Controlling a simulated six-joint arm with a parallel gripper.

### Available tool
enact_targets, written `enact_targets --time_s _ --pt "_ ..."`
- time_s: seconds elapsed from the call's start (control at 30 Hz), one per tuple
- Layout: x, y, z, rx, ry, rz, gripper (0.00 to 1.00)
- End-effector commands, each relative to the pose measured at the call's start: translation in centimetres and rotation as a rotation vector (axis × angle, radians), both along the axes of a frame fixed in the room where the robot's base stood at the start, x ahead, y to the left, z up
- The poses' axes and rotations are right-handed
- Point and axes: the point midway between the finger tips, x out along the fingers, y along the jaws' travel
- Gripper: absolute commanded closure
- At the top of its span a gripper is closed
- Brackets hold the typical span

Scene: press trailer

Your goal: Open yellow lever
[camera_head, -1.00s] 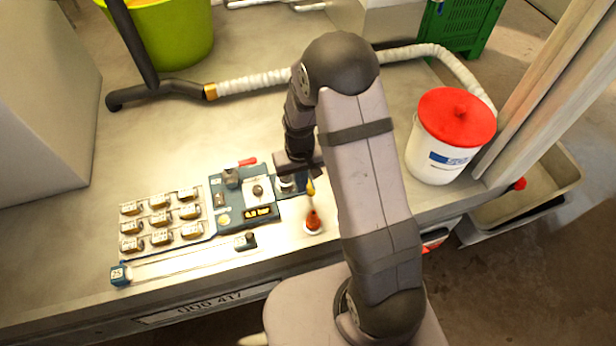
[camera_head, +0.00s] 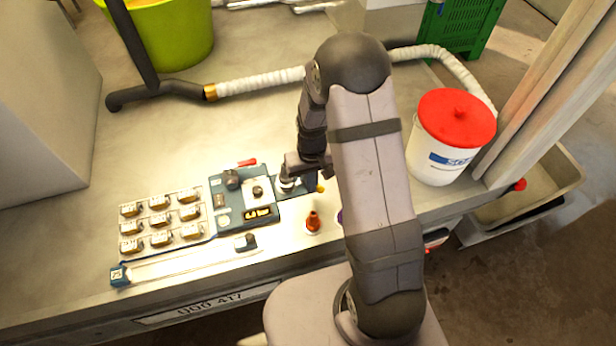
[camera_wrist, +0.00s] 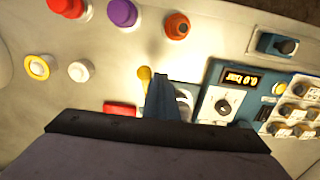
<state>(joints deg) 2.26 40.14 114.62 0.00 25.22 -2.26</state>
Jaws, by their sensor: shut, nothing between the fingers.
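The yellow lever (camera_wrist: 144,76) shows its round yellow knob and a short stem in the wrist view. In the head view only a small yellow part (camera_head: 320,188) shows, just beside my gripper (camera_head: 322,182). In the wrist view the shut fingers of my gripper (camera_wrist: 160,82) are immediately right of the yellow knob, with nothing held. They look very close to the lever, but I cannot tell whether they touch it. The lever's base is partly hidden behind the fingers.
A blue panel (camera_wrist: 212,103) with a display and a dark knob lies right of the fingers in the wrist view. An orange-red button (camera_head: 313,221) stands nearby. A red-lidded white bucket (camera_head: 437,160) stands right of my arm.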

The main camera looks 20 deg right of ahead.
Motion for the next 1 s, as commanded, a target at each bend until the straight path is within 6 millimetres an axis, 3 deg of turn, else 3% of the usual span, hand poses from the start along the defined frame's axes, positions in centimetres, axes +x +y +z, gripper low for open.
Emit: enact_targets --time_s 0.37,0.7,1.0 --pt "0.0 -0.3 0.0 0.000 0.001 -0.001 1.00" --pt "0.5 -2.4 0.0 0.000 0.001 -0.003 1.00" --pt "0.6 -2.7 0.0 0.000 0.001 0.000 1.00"
